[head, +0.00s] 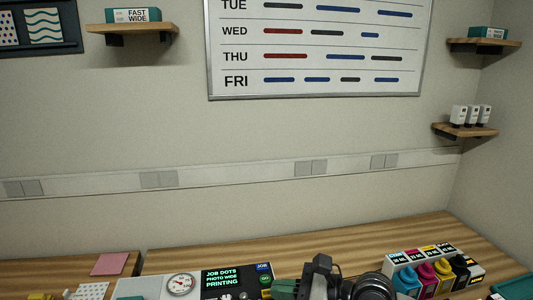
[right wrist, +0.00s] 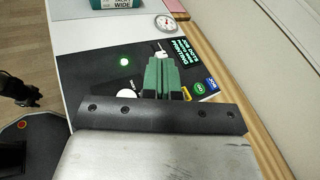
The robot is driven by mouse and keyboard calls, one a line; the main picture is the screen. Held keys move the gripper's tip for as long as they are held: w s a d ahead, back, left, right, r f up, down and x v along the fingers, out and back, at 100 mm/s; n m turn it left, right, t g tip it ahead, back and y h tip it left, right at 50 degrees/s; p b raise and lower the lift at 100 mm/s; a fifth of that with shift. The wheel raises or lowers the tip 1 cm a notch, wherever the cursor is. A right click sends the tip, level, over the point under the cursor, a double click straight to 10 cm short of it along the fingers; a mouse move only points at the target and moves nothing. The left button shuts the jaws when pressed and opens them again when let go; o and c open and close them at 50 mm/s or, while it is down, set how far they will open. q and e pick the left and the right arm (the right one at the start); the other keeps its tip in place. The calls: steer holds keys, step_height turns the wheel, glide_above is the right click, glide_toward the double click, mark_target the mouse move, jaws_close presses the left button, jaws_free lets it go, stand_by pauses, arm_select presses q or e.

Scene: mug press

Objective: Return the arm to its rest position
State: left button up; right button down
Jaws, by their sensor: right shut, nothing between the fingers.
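My right gripper (head: 285,287) is at the bottom edge of the head view, its green fingers in front of the press's dark panel. The right wrist view shows the green fingers (right wrist: 162,76) close together, shut and empty, over the same panel. The black panel (head: 222,276) carries lit text reading "JOB DOTS PHOTO WIDE PRINTING". It also shows in the right wrist view (right wrist: 95,50), with a lit green spot. I cannot tell whether the fingers touch the panel.
A round dial (head: 180,284) sits left of the panel. Several ink bottles (head: 425,271) stand in a rack at the right. A pink pad (head: 110,264) lies at the left. Shelves (head: 131,29) and a whiteboard (head: 315,50) hang on the wall.

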step_height(320, 180, up, 5)
steer(key=s+m+t+y, duration=0.3)
steer(key=m+t+y, duration=0.2)
steer(key=m, duration=0.4)
steer(key=w+d+m+t+h, duration=0.1)
steer(key=d+m+t+h, duration=0.65)
steer(key=m, duration=0.85)
steer(key=s+d+f+m+g+h, duration=0.1)
steer(key=s+d+f+m+h, duration=0.1)
steer(key=d+f+m+h, duration=0.5)
steer(key=s+d+f+m+g+h, duration=0.15)
steer(key=f+m+h, duration=0.4)
steer(key=m, duration=0.55)
steer(key=s+d+f+m+g+y, duration=0.1)
steer(key=s+f+m+g, duration=0.4)
steer(key=s, duration=0.5)
steer(key=s+d+f+m+g, duration=0.1)
steer(key=s+f+m+g, duration=0.2)
steer(key=s+f+g, duration=0.6)
step_height(320, 180, down, 23)
steer(key=t, duration=0.1)
steer(key=s+d+f+n+g, duration=0.1)
steer(key=s+d+f, duration=0.1)
steer(key=s+f, duration=1.5)
steer(key=shift+s+d+f, duration=0.25)
steer(key=shift+d+f, duration=0.1)
steer(key=shift+f, duration=0.1)
